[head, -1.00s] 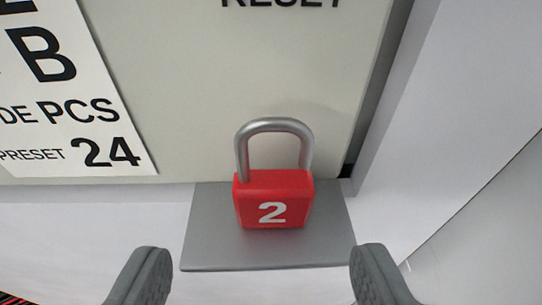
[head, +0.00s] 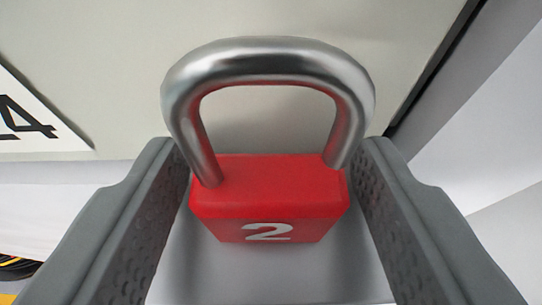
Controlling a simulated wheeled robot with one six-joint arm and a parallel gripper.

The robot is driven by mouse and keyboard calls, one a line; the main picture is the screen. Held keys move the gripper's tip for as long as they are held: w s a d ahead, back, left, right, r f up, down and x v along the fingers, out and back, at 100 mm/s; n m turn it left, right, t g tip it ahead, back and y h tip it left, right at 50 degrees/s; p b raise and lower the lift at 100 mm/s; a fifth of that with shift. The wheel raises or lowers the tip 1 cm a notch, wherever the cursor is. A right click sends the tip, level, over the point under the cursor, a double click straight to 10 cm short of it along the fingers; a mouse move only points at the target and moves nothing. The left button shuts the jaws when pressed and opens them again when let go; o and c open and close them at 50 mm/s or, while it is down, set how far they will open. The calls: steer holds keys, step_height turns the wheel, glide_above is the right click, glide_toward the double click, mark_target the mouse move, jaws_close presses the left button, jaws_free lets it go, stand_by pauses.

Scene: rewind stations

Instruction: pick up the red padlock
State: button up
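The red padlock (head: 268,198) stands upright on a small grey shelf (head: 275,276), with a white "2" on its front and a silver shackle on top. My gripper (head: 270,165) has one finger on each side of the padlock body. The fingers are apart, with a narrow gap showing beside the body on the left and on the right. I cannot tell whether either fingertip touches it.
A pale panel (head: 110,60) stands right behind the padlock, with part of a white label (head: 28,122) at left. A grey-white upright surface (head: 460,130) is close on the right. Yellow and black striping shows at the lower left.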

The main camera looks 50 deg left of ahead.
steer(key=c, duration=0.9)
steer(key=shift+r, duration=0.1)
steer(key=shift+s+d+r, duration=0.1)
steer(key=shift+d+r, duration=0.05)
steer(key=shift+r, duration=0.05)
step_height(320, 180, up, 6)
steer(key=shift+r, duration=0.2)
steer(key=s+d, duration=1.2)
steer(key=d, duration=0.3)
steer(key=shift+d, duration=0.25)
